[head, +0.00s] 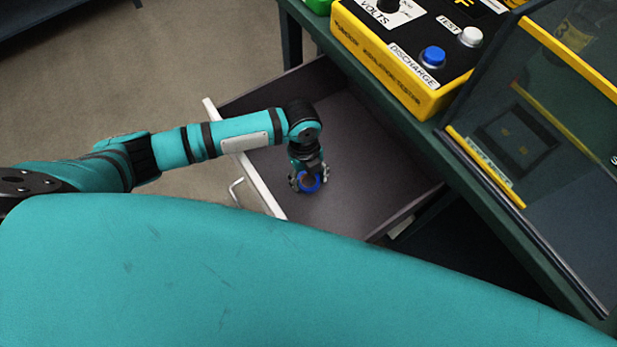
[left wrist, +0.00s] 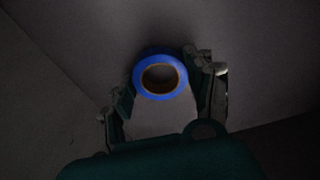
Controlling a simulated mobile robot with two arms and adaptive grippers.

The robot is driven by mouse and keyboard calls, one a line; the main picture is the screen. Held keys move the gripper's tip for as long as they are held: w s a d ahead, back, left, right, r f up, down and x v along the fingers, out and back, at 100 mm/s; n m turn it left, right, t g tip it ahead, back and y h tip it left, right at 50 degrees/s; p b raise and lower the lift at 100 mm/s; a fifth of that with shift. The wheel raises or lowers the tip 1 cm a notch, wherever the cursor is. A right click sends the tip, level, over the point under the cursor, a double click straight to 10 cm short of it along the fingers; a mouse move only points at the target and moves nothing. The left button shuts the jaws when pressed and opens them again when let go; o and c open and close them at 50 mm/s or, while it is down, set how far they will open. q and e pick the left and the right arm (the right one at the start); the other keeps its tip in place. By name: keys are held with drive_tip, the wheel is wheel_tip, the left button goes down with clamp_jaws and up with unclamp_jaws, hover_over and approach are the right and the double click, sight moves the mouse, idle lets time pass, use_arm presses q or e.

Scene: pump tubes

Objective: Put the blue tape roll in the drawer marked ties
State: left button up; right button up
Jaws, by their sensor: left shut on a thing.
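The blue tape roll (head: 313,184) is held in my left gripper (head: 307,181), inside or just above the open drawer (head: 360,150). In the left wrist view the blue tape roll (left wrist: 160,93) shows as a blue ring with a brown core, between the two fingers of my left gripper (left wrist: 165,90). The drawer is pulled out from under the green bench, with a dark floor and a white front. Its marking is not readable from here. I cannot tell whether the roll touches the drawer floor. My right gripper is not in view.
A yellow and black insulation tester (head: 415,85) with blue and white buttons stands on the green bench (head: 447,135) above the drawer. A clear panel with yellow edges (head: 550,130) stands to its right. The drawer floor around the gripper is bare.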

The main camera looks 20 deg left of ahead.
sight(306, 175)
use_arm(q)
drive_tip(key=shift+f, duration=0.3)
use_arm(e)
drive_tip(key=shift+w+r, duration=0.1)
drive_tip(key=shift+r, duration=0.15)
use_arm(q)
drive_tip(key=shift+f, duration=0.1)
drive_tip(key=o, duration=1.1)
drive_tip(key=shift+c, duration=0.2)
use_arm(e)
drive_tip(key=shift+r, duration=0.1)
use_arm(q)
drive_tip(key=shift+r, duration=0.35)
wheel_tip(306, 175, up, 12)
drive_tip(key=w+a+p, duration=0.1)
drive_tip(key=p, duration=0.1)
drive_tip(key=shift+f+p, duration=0.25)
drive_tip(key=shift+p, duration=0.1)
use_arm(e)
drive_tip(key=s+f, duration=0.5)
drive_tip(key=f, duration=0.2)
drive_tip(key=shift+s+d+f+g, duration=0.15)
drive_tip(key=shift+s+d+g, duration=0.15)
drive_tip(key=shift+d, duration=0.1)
